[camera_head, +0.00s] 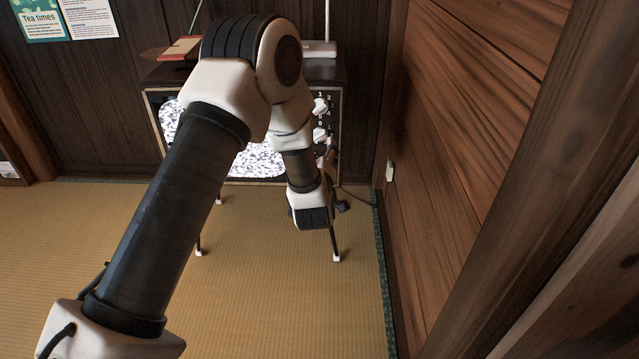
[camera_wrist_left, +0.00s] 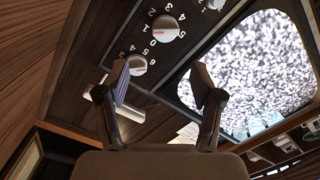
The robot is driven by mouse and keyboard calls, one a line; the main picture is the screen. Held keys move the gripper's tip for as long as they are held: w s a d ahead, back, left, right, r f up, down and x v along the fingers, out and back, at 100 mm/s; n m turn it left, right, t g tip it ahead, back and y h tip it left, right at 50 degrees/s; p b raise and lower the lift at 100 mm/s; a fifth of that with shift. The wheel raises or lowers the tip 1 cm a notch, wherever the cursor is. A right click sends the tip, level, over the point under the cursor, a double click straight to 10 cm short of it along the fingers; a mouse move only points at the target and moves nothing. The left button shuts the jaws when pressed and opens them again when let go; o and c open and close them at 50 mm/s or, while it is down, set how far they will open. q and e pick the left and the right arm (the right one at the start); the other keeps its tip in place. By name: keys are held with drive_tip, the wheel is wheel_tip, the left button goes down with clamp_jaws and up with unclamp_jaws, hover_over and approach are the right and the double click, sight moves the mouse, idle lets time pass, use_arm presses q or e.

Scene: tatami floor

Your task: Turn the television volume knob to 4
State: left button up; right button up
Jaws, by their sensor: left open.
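The television (camera_head: 328,70) stands on thin legs by the back wall, its screen (camera_head: 262,160) full of static. Two white knobs, an upper one (camera_head: 320,105) and a lower one (camera_head: 320,134), sit right of the screen. The left wrist view shows a larger white knob (camera_wrist_left: 165,28) and a smaller one (camera_wrist_left: 137,65), each with a red mark and numbers around it. Which is the volume knob I cannot tell. My left gripper (camera_wrist_left: 160,84) is open and empty; one fingertip overlaps the smaller knob's edge in view. Contact is unclear. In the head view my left gripper (camera_head: 329,158) is small and partly hidden.
A wooden wall (camera_head: 460,130) runs close along the right of the television. A red book-like object (camera_head: 180,48) lies on its top. A cable (camera_head: 355,194) runs near a wall socket (camera_head: 390,170). Tatami floor (camera_head: 90,250) is free at the front left.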

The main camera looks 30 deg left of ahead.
sight(320, 138)
use_arm(q)
drive_tip(key=shift+n+y, duration=0.4)
drive_tip(key=b+x, duration=0.2)
drive_tip(key=x, duration=0.1)
drive_tip(key=f+b+x, duration=0.1)
drive_tip(key=b+x, duration=0.3)
drive_tip(key=x, duration=0.1)
drive_tip(key=shift+w+a+f, duration=0.1)
drive_tip(key=shift+w+f, duration=0.25)
drive_tip(key=shift+t, duration=0.3)
drive_tip(key=c, duration=1.1)
use_arm(e)
wheel_tip(320, 138, down, 10)
drive_tip(key=shift+r, duration=0.15)
